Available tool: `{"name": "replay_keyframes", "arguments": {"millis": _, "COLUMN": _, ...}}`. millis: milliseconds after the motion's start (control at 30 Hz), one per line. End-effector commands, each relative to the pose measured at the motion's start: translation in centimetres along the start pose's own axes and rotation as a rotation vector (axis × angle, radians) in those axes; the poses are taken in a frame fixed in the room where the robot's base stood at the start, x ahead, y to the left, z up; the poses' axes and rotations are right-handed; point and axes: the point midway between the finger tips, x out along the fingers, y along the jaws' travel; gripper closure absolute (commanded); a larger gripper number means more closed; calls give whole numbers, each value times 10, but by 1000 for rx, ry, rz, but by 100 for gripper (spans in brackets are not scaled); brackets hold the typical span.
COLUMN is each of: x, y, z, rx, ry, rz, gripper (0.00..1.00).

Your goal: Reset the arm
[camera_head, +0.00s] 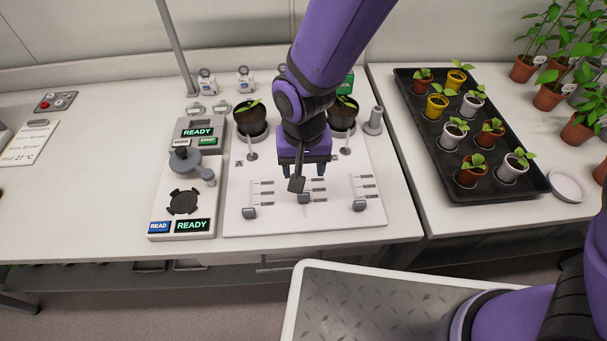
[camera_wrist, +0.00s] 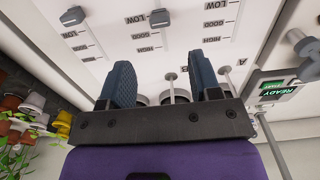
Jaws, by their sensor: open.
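My gripper (camera_head: 300,172) is at the end of my purple arm, above the white panel (camera_head: 240,205) on the bench. In the wrist view my gripper (camera_wrist: 162,85) has its two dark blue fingers apart, with nothing between them. The panel has three scales marked LOW, GOOD and HIGH with grey sliders, such as the left slider (camera_head: 249,212) and the right slider (camera_head: 359,205). My wrist hides part of the panel's middle. Whether the fingertips touch the panel cannot be told.
A black tray (camera_head: 440,150) of potted seedlings and a white saucer (camera_head: 568,186) are at right. The bench's left is mostly clear.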

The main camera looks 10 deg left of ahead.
Motion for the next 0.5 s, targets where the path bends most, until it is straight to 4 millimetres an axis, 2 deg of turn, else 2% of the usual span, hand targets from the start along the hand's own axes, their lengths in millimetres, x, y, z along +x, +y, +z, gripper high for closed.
{"name": "replay_keyframes", "arguments": {"millis": 133, "x": -6, "y": 0, "z": 0, "rx": 0, "ry": 0, "rz": 0, "gripper": 43}}
{"name": "replay_keyframes", "arguments": {"millis": 500, "x": -6, "y": 0, "z": 0, "rx": 0, "ry": 0, "rz": 0, "gripper": 43}}
